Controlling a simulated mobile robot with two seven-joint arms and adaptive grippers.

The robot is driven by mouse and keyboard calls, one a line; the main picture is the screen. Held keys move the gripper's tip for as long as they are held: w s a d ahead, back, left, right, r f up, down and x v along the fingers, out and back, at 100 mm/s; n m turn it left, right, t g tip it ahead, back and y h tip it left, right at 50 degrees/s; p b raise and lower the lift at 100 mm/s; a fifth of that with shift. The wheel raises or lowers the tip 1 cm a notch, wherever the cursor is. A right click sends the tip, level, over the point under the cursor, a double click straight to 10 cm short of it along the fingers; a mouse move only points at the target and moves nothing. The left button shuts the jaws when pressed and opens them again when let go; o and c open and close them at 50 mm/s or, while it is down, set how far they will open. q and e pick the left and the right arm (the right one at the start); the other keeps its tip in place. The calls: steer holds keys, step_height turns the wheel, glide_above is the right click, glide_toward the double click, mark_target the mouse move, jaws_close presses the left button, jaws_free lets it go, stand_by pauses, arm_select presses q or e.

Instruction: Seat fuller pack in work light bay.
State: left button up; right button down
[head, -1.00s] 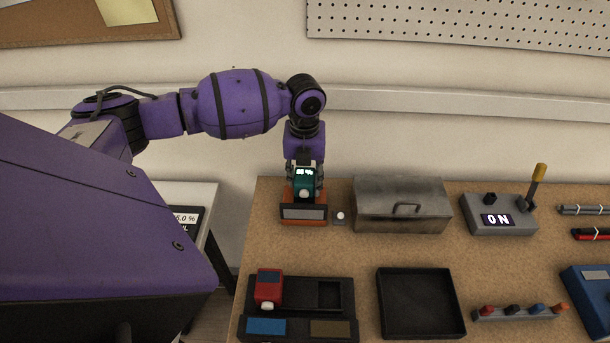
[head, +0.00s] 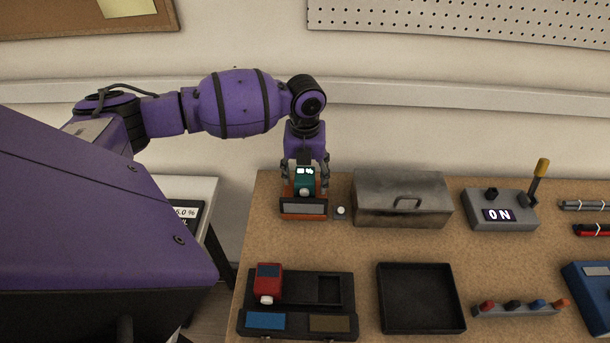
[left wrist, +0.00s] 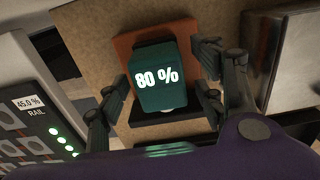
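The teal pack (head: 304,183) stands in the orange work light bay (head: 303,208) at the back left of the bench. Its display reads 80 % in the left wrist view (left wrist: 156,80). My left gripper (head: 305,180) is open around the pack, with a finger on each side. In the left wrist view its fingers (left wrist: 160,100) stand clear of the pack's sides. The pack's lower end is hidden, so its depth in the bay cannot be told exactly. A red pack (head: 268,282) sits in the left slot of the black dock (head: 345,310). My right gripper is not in view.
A grey metal box (head: 402,200) stands close right of the bay, with a small white lamp (head: 340,211) between them. A black tray (head: 420,300) lies in front. An ON switch box (head: 500,211) is farther right. A rail meter panel (left wrist: 35,125) is at left.

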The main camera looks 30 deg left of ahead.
mark_target(305, 175)
arm_select(q)
steer(key=shift+r, duration=0.1)
step_height(305, 175, up, 12)
stand_by(0.5)
steer(key=shift+o, duration=0.2)
steer(key=o, duration=0.6)
